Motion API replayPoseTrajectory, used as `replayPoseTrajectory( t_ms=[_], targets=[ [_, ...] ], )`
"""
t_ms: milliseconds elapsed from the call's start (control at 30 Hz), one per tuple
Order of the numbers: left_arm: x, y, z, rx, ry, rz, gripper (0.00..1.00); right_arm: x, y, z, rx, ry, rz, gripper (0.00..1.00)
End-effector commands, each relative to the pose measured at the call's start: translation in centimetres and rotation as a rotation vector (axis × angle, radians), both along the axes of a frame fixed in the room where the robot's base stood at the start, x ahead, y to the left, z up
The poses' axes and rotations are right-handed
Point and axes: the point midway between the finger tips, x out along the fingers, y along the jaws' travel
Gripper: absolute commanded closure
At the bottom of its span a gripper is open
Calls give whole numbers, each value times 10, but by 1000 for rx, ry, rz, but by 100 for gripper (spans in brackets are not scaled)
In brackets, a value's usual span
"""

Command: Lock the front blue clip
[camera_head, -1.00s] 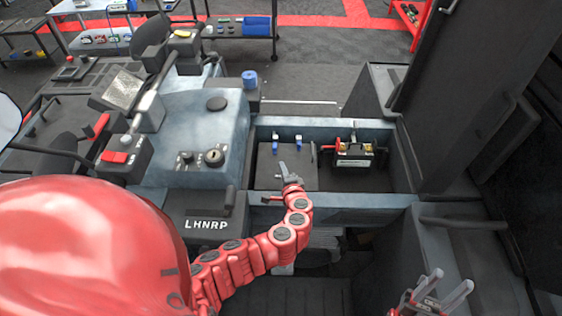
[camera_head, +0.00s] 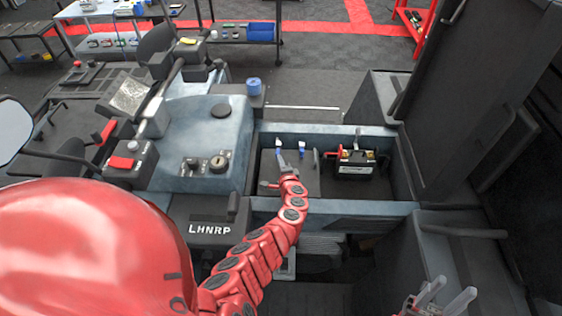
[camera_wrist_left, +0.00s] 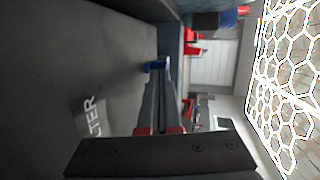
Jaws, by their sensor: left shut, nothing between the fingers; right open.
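Two blue clips stand along the far edge of the dark box lid (camera_head: 300,182) in the open compartment. The left blue clip (camera_head: 278,144) is just beyond my left gripper (camera_head: 281,156), and the right blue clip (camera_head: 303,149) stands apart from it. In the left wrist view a blue clip (camera_wrist_left: 155,66) lies beside the fingertips of my left gripper (camera_wrist_left: 163,62); I cannot tell if they touch. My left gripper is shut and empty. My right gripper (camera_head: 446,299) is open and empty at the bottom right, far from the clips.
A black battery (camera_head: 355,166) stands right of the lid. The compartment's near wall (camera_head: 340,208) lies beneath my left arm. A console with levers (camera_head: 205,150) is on the left, and a tall dark panel (camera_head: 470,100) rises on the right.

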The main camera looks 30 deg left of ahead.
Motion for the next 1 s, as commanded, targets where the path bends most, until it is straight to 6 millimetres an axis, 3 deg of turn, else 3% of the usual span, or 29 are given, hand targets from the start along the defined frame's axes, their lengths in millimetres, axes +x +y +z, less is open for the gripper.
replayPoseTrajectory(
  t_ms=[367, 633, 1000],
  targets=[
    [0, 1, -1, 0, 1, 1, 100, 0, 0, -1, 0, 0, 0, 55],
    [18, 11, -7, -3, 0, 7, 100, 0, 0, -28, 0, 0, 0, 55],
    [21, 12, 0, 0, 1, 2, 100, 0, 0, -25, 0, 0, 0, 55]
  ],
)
